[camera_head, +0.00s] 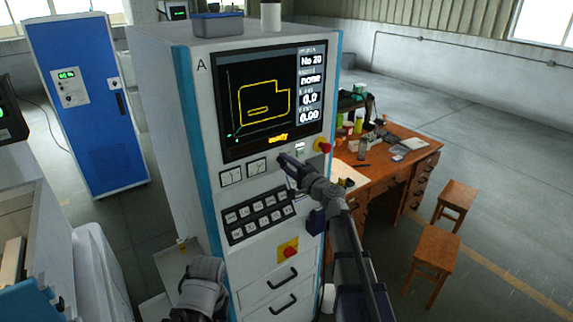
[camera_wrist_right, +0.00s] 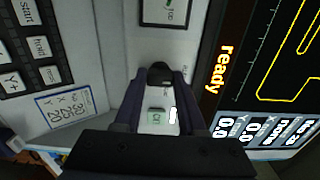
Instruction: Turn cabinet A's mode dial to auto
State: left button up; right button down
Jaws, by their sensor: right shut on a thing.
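Cabinet A (camera_head: 230,180) is the tall white cabinet with blue edges and the letter A at its upper left. Its mode dial is a small black knob, seen in the right wrist view (camera_wrist_right: 160,72) between my fingertips. My right gripper (camera_head: 284,160) reaches the panel just below the screen and is shut on the dial. In the head view the gripper covers the dial. Which way the dial points cannot be read. My left wrist (camera_head: 204,285) is low in front of the cabinet, and its fingers cannot be made out.
The screen (camera_head: 265,100) reads "ready". Two meters (camera_head: 243,173), a key panel (camera_head: 258,214), a red stop button (camera_head: 288,252) and another red knob (camera_head: 323,146) are on the cabinet. A green button (camera_wrist_right: 157,116) is between my fingers. A wooden desk (camera_head: 425,150) stands at right.

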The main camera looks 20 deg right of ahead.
dwell(0.6)
jog(key=shift+c, duration=2.4)
grip_release()
jog(key=shift+s, duration=0.1)
jog(key=v, duration=0.7)
jog(key=shift+s, duration=0.3)
jog(key=shift+d, duration=0.1)
